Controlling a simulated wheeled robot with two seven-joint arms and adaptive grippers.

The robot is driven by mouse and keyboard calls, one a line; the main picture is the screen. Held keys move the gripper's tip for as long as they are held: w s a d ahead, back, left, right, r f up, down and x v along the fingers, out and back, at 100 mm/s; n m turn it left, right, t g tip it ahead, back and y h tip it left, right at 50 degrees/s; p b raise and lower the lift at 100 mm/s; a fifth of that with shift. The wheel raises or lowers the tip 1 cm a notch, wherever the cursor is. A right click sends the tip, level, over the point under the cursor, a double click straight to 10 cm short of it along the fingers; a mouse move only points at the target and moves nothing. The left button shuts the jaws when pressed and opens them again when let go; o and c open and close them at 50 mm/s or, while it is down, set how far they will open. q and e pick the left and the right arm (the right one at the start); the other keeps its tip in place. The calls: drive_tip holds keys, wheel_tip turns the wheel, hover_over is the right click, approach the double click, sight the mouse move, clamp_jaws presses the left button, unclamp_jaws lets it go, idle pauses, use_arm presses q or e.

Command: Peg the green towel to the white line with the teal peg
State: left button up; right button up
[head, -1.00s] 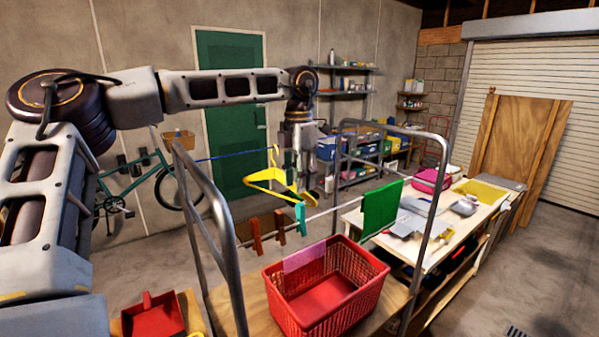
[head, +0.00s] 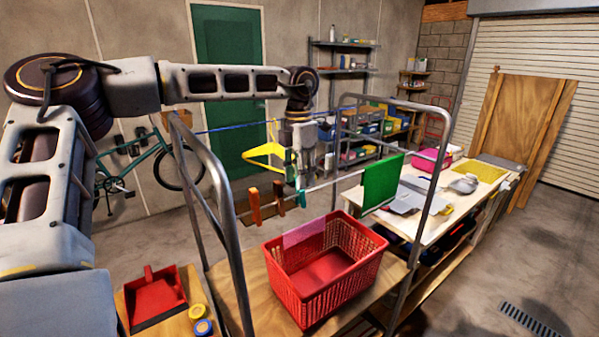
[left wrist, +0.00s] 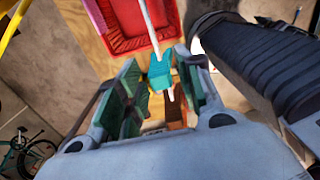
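The green towel (head: 383,183) hangs over the white line (head: 345,180) toward its right end. The teal peg (head: 302,198) is on the white line, left of the towel. It also shows in the left wrist view (left wrist: 160,70), with the line running past it. My left gripper (left wrist: 158,86) is open, its two green-padded fingers on either side of the teal peg with gaps showing. In the head view my left gripper (head: 296,170) reaches down to the line and partly hides the peg. My right gripper is not in view.
A yellow hanger (head: 266,151) hangs on a blue line (head: 225,129) behind. A red basket (head: 325,285) stands below, with a pink cloth over its rim. Metal rack frames (head: 225,230) flank the line.

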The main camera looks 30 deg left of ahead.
use_arm(q)
drive_tip(key=shift+f, duration=0.5)
clamp_jaws()
drive_tip(key=shift+r, duration=0.2)
drive_tip(key=shift+r+p, duration=0.8)
drive_tip(key=shift+r, duration=0.5)
drive_tip(key=shift+r, duration=0.25)
drive_tip(key=shift+r+p, duration=0.7)
drive_tip(key=shift+r, duration=0.35)
